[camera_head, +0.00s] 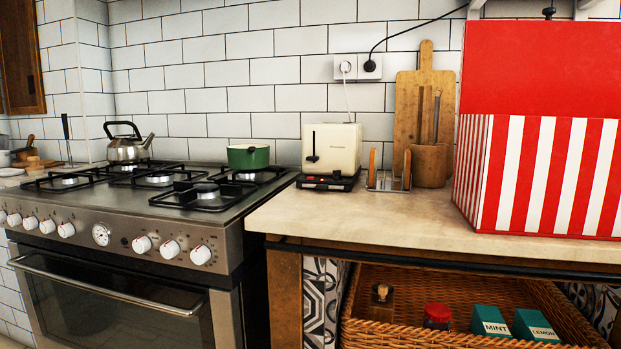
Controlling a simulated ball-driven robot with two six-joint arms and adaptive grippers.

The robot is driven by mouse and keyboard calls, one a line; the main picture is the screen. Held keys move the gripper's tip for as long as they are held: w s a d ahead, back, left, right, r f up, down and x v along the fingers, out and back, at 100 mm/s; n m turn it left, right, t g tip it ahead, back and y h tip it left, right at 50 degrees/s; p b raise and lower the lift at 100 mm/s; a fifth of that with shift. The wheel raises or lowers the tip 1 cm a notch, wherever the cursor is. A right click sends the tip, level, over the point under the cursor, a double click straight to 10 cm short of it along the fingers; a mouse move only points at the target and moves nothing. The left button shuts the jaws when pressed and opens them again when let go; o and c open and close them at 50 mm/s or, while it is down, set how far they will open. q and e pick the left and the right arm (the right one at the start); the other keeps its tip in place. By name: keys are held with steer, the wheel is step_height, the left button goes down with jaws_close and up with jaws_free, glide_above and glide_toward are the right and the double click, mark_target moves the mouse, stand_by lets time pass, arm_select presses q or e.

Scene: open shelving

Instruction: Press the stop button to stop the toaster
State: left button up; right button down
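The cream toaster (335,147) stands on the counter against the tiled wall, right of the stove. Its dark lever (313,145) shows on the front face, with a black knob low on it. The toaster has a black base (328,182) with small controls at its front left, one of them glowing orange-red. The stop button is too small to make out for certain. Neither of my grippers is in view.
A toast rack (388,181) and a wooden utensil pot (430,165) stand just right of the toaster. A red striped box (540,130) fills the right. A gas stove (150,200) with a green pot (248,157) is left. The counter front (350,220) is clear.

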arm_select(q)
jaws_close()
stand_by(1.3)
